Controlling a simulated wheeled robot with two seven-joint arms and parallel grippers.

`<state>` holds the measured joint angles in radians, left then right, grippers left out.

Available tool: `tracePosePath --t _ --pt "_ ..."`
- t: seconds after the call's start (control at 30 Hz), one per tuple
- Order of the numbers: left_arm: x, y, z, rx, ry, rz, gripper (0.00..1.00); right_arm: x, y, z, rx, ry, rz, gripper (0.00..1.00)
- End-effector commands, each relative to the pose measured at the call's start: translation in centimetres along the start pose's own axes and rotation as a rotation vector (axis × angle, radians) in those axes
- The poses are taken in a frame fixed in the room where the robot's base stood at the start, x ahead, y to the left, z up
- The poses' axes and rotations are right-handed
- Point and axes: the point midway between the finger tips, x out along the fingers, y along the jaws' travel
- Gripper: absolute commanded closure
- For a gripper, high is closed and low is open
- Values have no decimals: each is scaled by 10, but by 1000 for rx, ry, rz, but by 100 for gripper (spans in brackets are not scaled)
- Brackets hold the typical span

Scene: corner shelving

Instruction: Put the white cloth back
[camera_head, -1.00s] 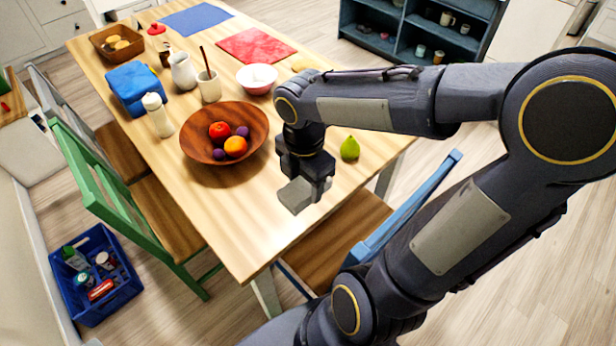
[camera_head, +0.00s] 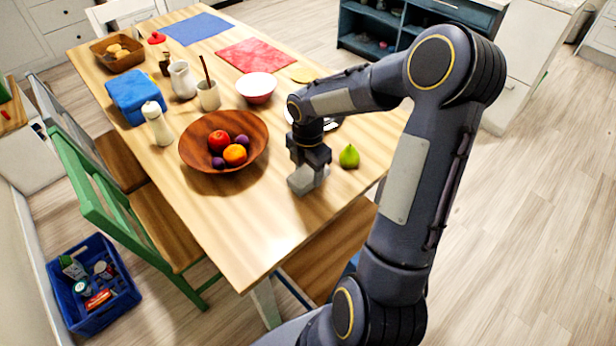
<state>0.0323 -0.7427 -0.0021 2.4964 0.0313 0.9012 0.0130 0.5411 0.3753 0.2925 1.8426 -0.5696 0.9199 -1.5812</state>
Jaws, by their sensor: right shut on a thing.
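The white cloth (camera_head: 305,181) is a small pale grey-white piece at the fingertips of my right gripper (camera_head: 308,172). The right gripper points down over the wooden table (camera_head: 240,225) and is shut on the cloth. The fingers hide part of the cloth, and I cannot tell whether it touches the table top. My left gripper is not in view.
A wooden bowl of fruit (camera_head: 200,160) stands left of the gripper, and a green pear (camera_head: 349,156) lies close on its right. My arm partly hides a pale round thing (camera_head: 331,124) behind. The near table end is bare. A blue crate (camera_head: 95,318) stands on the floor.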

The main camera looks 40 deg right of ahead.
Motion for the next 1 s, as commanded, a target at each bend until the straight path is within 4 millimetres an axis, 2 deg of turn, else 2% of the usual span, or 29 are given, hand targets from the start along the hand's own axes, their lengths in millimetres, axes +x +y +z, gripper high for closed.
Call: tracePosePath --t 0.03,0.13,0.37,0.4,0.53,0.83,1.0 --pt "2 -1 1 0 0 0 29 11 -1 -2 -1 4 -5 66" --pt "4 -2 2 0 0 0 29 25 -1 -2 -1 3 -3 66" --pt "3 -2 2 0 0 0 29 28 -2 -2 -1 3 -3 69" --pt "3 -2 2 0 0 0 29 28 -2 -2 -1 3 -3 43" --pt "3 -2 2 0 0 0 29 27 -2 -2 -1 3 -3 26" --pt "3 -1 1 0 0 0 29 25 -1 -2 -1 2 -1 26" --pt "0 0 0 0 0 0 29 5 0 -1 2 -1 3 26"
